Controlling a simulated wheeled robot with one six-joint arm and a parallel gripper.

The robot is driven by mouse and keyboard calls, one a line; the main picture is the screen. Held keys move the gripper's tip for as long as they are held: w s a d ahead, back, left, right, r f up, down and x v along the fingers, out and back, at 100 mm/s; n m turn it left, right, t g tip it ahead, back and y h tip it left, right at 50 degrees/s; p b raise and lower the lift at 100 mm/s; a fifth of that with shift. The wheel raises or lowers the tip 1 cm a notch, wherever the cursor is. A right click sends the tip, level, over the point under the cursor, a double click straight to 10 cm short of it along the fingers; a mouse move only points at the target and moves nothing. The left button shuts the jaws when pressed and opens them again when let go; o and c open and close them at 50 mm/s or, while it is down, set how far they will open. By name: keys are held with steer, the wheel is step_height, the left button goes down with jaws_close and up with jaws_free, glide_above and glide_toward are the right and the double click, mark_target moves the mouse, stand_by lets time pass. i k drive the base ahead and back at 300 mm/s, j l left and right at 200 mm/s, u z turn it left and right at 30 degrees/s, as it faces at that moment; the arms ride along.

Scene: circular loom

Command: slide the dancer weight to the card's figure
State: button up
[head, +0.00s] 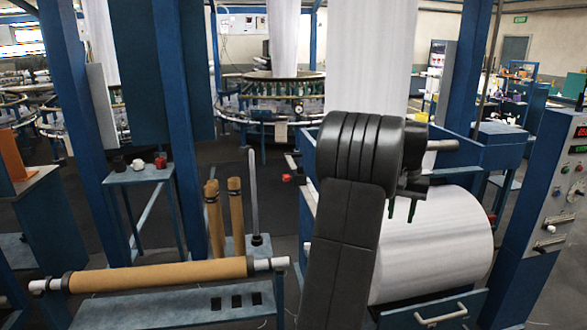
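My gripper (402,211) hangs beside my dark arm, pointing down in front of the large white fabric roll (440,240). Its two thin fingers show apart, with nothing seen between them. My arm hides part of the loom frame and the left part of the roll. I cannot make out a dancer weight with certainty. I cannot make out a card with a readable figure either.
A brown roller (160,273) lies across a blue stand at lower left, with upright brown tubes (235,210) behind it. A control panel (562,200) with levers stands at right. A small blue table (138,174) stands at left. Dark floor shows between the blue posts.

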mark_target(299, 175)
steer(key=i+l+u, duration=0.15)
steer(key=u, duration=0.35)
steer(key=i+l+u, duration=0.25)
steer(key=u, duration=0.25)
steer(key=i+l, duration=0.25)
steer(key=l, duration=0.15)
steer(key=i+l+u, duration=0.15)
steer(key=i+l, duration=0.35)
steer(key=l, duration=0.3)
steer(key=i+l+u, duration=0.1)
steer(key=i+l, duration=0.15)
steer(key=l, duration=0.15)
